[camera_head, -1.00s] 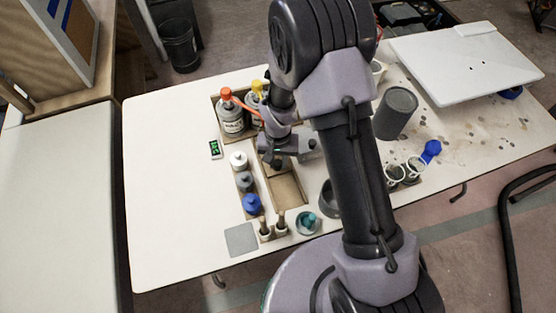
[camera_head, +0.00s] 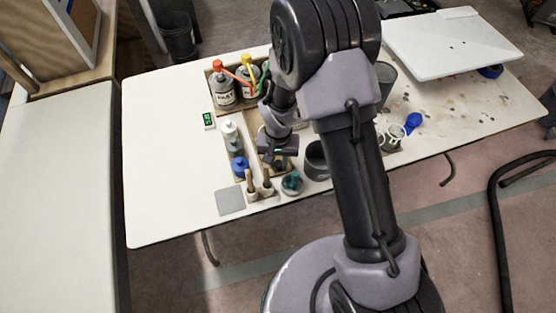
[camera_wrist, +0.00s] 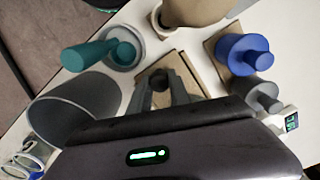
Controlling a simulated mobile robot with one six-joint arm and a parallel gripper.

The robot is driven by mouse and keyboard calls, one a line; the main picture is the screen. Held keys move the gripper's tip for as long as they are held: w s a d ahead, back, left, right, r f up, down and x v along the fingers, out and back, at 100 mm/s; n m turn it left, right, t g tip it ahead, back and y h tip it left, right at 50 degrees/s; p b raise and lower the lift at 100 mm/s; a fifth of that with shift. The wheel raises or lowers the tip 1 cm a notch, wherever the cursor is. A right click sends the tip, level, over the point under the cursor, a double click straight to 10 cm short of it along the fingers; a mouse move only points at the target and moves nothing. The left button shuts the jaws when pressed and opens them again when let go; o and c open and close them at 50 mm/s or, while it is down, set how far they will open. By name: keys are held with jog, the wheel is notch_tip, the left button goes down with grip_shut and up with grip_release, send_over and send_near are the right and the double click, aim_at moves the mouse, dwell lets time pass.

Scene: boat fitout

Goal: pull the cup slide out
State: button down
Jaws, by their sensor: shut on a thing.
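The cup slide, a light wooden tray (camera_wrist: 172,62), lies below my gripper in the wrist view. In the head view its wood shows between the bottle row and the dark grey cup, partly hidden by my gripper (camera_head: 281,154). In the wrist view my gripper (camera_wrist: 160,84) is shut on a small dark part at the slide, between its fingertips. The fingers hide most of that part, so its shape cannot be told.
A dark grey cup (camera_head: 316,160) and a small pot with a teal tool (camera_head: 292,182) stand close by the gripper. The table's left part is clear.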

jog(key=shift+s, duration=0.1)
jog(key=shift+w, duration=0.2)
jog(key=c, duration=1.2)
grip_release()
jog(key=shift+w, duration=0.15)
notch_tip(320, 180, up, 18)
jog(key=p, duration=0.5)
jog(key=shift+f+p, duration=0.25)
jog(key=shift+p, duration=0.15)
